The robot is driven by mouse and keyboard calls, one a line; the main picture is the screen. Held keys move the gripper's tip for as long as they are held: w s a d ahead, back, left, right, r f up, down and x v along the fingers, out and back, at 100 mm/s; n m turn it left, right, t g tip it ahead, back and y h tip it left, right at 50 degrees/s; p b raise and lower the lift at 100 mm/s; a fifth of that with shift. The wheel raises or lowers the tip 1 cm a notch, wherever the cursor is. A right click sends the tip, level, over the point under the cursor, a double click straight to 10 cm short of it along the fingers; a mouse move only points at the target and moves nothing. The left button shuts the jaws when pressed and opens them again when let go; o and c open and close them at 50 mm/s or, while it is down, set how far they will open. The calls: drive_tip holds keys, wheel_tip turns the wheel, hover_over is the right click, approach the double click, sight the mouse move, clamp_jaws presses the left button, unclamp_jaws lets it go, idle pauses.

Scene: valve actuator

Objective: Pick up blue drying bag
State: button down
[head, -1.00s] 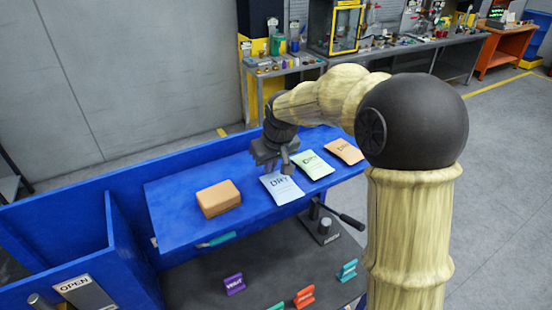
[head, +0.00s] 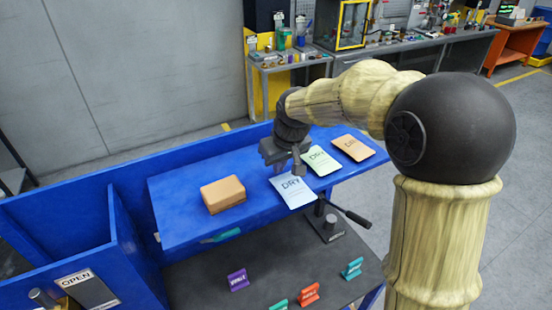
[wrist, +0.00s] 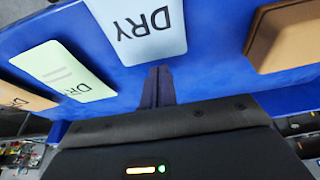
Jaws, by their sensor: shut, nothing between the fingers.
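The blue drying bag (head: 293,191) is a pale blue packet marked DRY, lying flat on the blue shelf near its front edge. In the wrist view the blue bag (wrist: 140,28) is at the top middle, just beyond the fingertips. My gripper (head: 299,171) is over the back edge of the bag in the head view, pointing down. In the wrist view its dark fingers (wrist: 158,72) are together with nothing between them. The exact height of the fingertips above the shelf is hard to tell.
A green packet (head: 320,160) and an orange-tan packet (head: 353,148) lie to the right of the bag. A brown box (head: 222,194) sits to the left on the blue shelf (head: 172,213). A black lever (head: 345,212) and coloured tags stand on the lower dark surface.

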drive_tip(key=w+a, duration=0.1)
drive_tip(key=w+p, duration=0.1)
drive_tip(key=shift+w+a, duration=0.4)
drive_tip(key=shift+w+d+r+b, duration=0.1)
drive_tip(key=shift+r+b, duration=0.3)
drive_tip(key=b+v, duration=0.2)
drive_tip(key=v, duration=0.7)
drive_tip(key=shift+s, duration=0.3)
drive_tip(key=shift+s+d, duration=0.1)
drive_tip(key=shift+s, duration=0.05)
